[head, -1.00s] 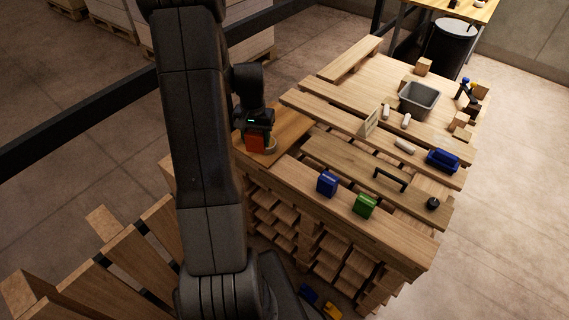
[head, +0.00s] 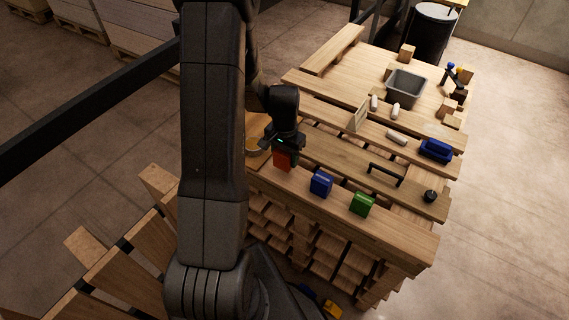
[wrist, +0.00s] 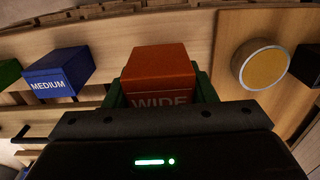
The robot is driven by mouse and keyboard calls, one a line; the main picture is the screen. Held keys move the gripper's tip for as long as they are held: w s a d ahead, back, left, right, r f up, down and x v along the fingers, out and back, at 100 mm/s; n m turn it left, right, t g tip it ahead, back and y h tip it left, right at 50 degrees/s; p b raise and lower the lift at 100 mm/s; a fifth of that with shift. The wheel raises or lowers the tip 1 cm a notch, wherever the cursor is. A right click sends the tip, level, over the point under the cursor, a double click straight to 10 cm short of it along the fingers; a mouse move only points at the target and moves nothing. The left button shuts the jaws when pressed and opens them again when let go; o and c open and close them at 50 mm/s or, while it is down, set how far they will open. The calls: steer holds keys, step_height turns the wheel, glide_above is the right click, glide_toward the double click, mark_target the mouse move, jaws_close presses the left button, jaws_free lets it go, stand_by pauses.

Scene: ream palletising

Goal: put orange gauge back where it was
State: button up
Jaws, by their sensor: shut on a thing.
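The orange gauge (head: 284,161) is a small orange-red block; in the wrist view the gauge (wrist: 159,75) reads "WIDE". My gripper (head: 284,147) is shut on it, one finger on each side. The gauge is over the near plank of the pallet stack, left of the blue gauge (head: 321,183), which reads "MEDIUM" in the wrist view (wrist: 60,73). The green gauge (head: 362,203) stands to the right of the blue one. I cannot tell whether the orange gauge touches the plank.
A round tan-topped disc (wrist: 259,65) sits on a wooden board beside the gauge. A black handle (head: 385,174), a dark blue object (head: 436,150), a grey bin (head: 405,86) and pale cylinders stand farther right and back. The plank between orange and blue gauges is clear.

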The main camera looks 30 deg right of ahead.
mark_target(285, 164)
steer(key=shift+f, duration=1.95)
steer(key=shift+f, duration=0.15)
steer(key=o, duration=1.1)
step_height(285, 164, up, 12)
steer(key=shift+r, duration=0.15)
